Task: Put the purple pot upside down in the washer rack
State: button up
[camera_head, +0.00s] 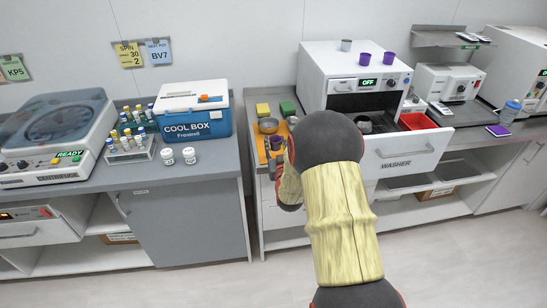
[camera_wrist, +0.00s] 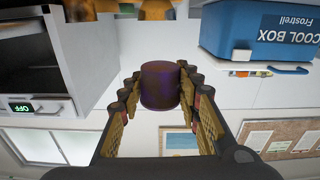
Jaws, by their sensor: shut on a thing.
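A purple pot (camera_wrist: 160,85) sits between the two fingers of my gripper (camera_wrist: 160,100) in the wrist view, and the gripper is shut on it. Which way its mouth points is hard to tell. In the head view my arm hides most of the gripper, left of the washer's drawer and near the counter; a purple patch (camera_head: 276,143) shows there. The washer (camera_head: 345,75) has its drawer (camera_head: 400,158) pulled out. Inside it are a dark grey item (camera_head: 364,124) and a red bin (camera_head: 417,121); my arm covers part of the drawer and the rack is not clearly visible.
Two purple pots (camera_head: 389,57) (camera_head: 365,59) and a grey cup (camera_head: 346,45) stand on the washer. Left of it lie an orange tray (camera_head: 262,150), a metal bowl (camera_head: 268,126) and yellow and green blocks. A blue cool box (camera_head: 195,112) stands on the left counter.

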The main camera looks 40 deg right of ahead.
jog(key=b, duration=0.2)
send_over(273, 154)
jog(key=v, duration=0.3)
notch_tip(273, 154, down, 6)
jog(key=shift+w+r, duration=0.15)
jog(key=shift+w+f+b, duration=0.1)
jog(key=shift+f+b, duration=0.5)
jog(key=shift+f, duration=0.95)
jog(key=shift+f, duration=0.1)
jog(key=o, duration=0.5)
jog(key=shift+f, duration=0.1)
jog(key=shift+c, duration=0.2)
jog(key=o, duration=0.4)
jog(key=shift+c, duration=0.2)
jog(key=shift+o, duration=0.6)
